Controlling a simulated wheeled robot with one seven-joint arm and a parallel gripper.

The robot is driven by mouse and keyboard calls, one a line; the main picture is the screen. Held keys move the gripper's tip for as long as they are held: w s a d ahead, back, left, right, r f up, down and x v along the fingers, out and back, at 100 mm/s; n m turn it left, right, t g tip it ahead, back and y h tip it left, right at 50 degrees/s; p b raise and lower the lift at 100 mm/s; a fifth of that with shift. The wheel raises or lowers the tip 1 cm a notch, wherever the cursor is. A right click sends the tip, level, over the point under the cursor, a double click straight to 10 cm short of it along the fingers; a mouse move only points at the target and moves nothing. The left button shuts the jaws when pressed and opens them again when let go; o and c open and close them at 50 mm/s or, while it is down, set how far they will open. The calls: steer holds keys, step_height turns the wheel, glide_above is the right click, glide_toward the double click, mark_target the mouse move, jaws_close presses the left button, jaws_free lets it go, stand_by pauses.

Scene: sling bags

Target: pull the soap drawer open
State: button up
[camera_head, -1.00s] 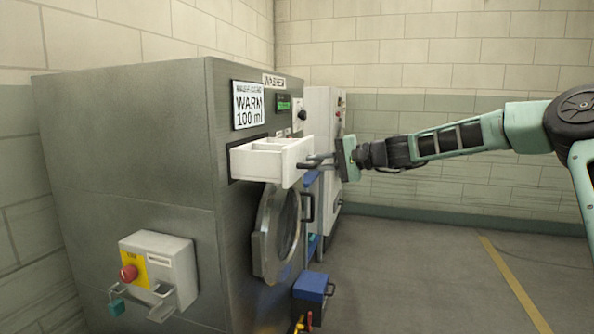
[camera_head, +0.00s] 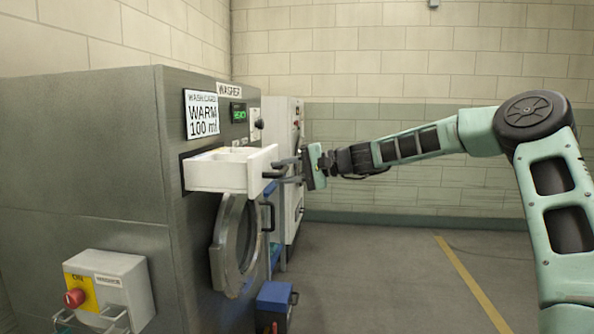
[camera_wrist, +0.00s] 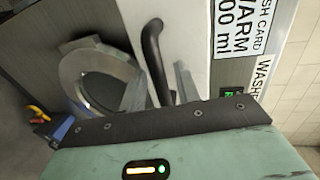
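The white soap drawer (camera_head: 222,176) stands pulled out of the steel washer's (camera_head: 90,150) front, and its open top shows compartments. Its dark bar handle (camera_wrist: 155,55) is on the drawer's front face in the wrist view. My gripper (camera_head: 284,171) is level with the drawer front, just to its right in the head view. In the wrist view my gripper's (camera_wrist: 158,85) two grey fingers are apart, with the handle bar between them and narrow gaps showing on both sides.
Below the drawer is the round washer door (camera_head: 236,245), standing ajar. A control box with a red button (camera_head: 74,298) is on the washer's side. A blue box (camera_head: 274,304) stands on the floor near the washer. Open floor (camera_head: 370,270) lies to the right.

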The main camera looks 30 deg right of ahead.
steer(key=v, duration=1.7)
steer(key=shift+s+d, duration=0.1)
steer(key=shift+s, duration=0.05)
steer(key=s+a+f+n+g+h, duration=0.1)
steer(key=s+a+f+n+g, duration=0.2)
steer(key=a, duration=0.6)
steer(key=a+f+g+h, duration=0.1)
steer(key=a+f+g, duration=0.2)
steer(key=a+f, duration=0.45)
steer(key=s+a+f+n+g+h, duration=0.2)
steer(key=s+a+f, duration=0.1)
steer(key=s+a, duration=0.35)
steer(key=s+a+f+n+g+h, duration=0.2)
steer(key=s+a+f, duration=0.1)
steer(key=s+a, duration=0.3)
steer(key=s+a+f+n+h, duration=0.1)
steer(key=s+f+n+h, duration=0.2)
steer(key=s, duration=0.7)
steer(key=s+a+f+n+h, duration=0.1)
steer(key=s+a+n+h, duration=0.3)
steer(key=s, duration=0.6)
step_height(320, 180, up, 13)
steer(key=d+p, duration=0.2)
steer(key=p, duration=1.1)
steer(key=shift+d+f+n+t+y, duration=0.25)
steer(key=shift+d+n+t+y, duration=0.05)
steer(key=shift+n+t+y, duration=0.1)
